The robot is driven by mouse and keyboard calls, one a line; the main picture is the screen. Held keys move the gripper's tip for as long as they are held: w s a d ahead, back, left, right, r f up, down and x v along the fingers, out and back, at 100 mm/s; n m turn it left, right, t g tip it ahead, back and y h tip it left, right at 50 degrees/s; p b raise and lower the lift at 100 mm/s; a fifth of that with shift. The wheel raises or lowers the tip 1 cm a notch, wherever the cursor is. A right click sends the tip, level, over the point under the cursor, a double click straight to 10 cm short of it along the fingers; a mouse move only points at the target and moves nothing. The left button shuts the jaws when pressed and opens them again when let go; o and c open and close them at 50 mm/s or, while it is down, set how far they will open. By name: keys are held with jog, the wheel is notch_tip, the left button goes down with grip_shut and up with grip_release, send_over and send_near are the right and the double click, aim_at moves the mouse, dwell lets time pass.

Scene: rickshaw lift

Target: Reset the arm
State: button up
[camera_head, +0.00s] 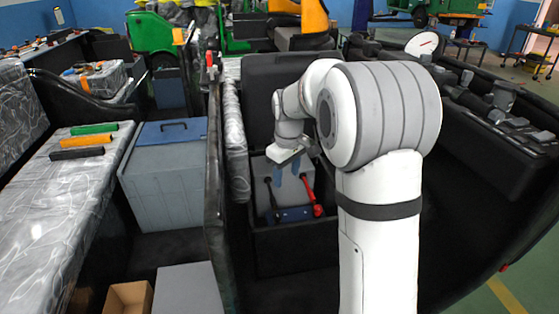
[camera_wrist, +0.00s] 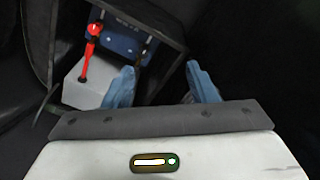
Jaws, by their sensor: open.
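My gripper (camera_head: 287,170) hangs from my white arm (camera_head: 376,240) over an open black compartment in the camera_head view. Its two blue fingers are spread, with nothing between them. In the wrist view my gripper (camera_wrist: 161,76) shows its fingers apart at the bottom of the picture. Past them lies a blue and grey box (camera_wrist: 115,38) in the compartment, with a red connector (camera_wrist: 90,45) and a black one on it. The box also shows below the gripper in the camera_head view (camera_head: 293,214). The fingers seem to be above the box; the exact gap cannot be told.
A black partition (camera_head: 215,180) stands left of the compartment. A grey bin with a blue lid (camera_head: 175,170) and a silver patterned seat (camera_head: 60,210) with green, orange and black bars are on the left. Black structure with dark fittings (camera_head: 500,100) lies on the right.

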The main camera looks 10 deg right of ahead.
jog(key=s+r+m+p, duration=0.3)
jog(key=s+r+p, duration=0.3)
jog(key=s, duration=0.8)
jog(key=s+r+m+t+p, duration=0.1)
jog(key=s+r+m+p, duration=0.3)
jog(key=s, duration=1)
notch_tip(320, 180, up, 5)
jog(key=p, duration=0.3)
jog(key=shift+s+t, duration=0.2)
jog(key=shift+t, duration=0.1)
jog(key=shift+r, duration=0.1)
